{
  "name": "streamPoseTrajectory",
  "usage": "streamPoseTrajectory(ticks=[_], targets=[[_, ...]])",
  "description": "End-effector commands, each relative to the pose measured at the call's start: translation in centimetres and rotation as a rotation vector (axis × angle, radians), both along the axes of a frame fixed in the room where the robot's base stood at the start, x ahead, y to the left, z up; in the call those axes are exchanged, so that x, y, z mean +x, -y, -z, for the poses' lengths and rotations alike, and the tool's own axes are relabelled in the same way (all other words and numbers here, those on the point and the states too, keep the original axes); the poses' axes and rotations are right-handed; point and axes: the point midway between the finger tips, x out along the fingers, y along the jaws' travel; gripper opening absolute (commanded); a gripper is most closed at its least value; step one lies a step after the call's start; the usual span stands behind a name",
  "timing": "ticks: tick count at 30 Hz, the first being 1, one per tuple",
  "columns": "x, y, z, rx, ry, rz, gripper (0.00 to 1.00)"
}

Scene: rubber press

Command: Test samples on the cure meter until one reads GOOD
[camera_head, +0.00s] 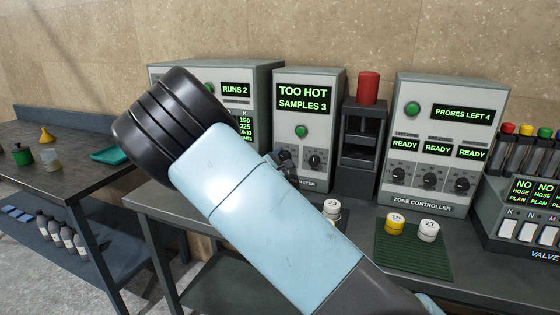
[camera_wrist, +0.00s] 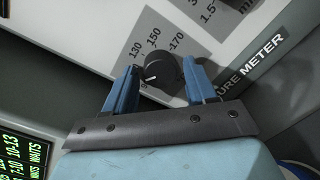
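The cure meter (camera_head: 286,118) stands mid-bench, its display reading "TOO HOT, SAMPLES 3", with a green button and knobs below. My gripper (camera_head: 284,160) is at its left, lower knob, partly hidden by my arm. In the wrist view the blue fingers of my gripper (camera_wrist: 160,80) straddle the black knob (camera_wrist: 163,73), by the marks 130, 150 and 170. Whether both fingers press it I cannot tell. A white sample marked 23 (camera_head: 332,205) sits before the meter. A yellow sample 15 (camera_head: 396,222) and a white sample 27 (camera_head: 429,230) stand on a green mat (camera_head: 402,263).
A dark press-like stand with a red cylinder (camera_head: 367,87) on top stands right of the meter. Then come the zone controller (camera_head: 445,125) and a valve unit (camera_head: 530,210). A cabinet (camera_head: 262,85) is at left.

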Motion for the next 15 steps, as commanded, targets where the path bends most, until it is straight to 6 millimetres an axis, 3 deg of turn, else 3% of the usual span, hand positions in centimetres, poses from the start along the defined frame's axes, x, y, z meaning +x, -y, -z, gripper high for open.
streamPoseTrajectory(ticks=[15], targets=[[-0.02,-0.02,0.01,0.0,0.0,0.0,0.09]])
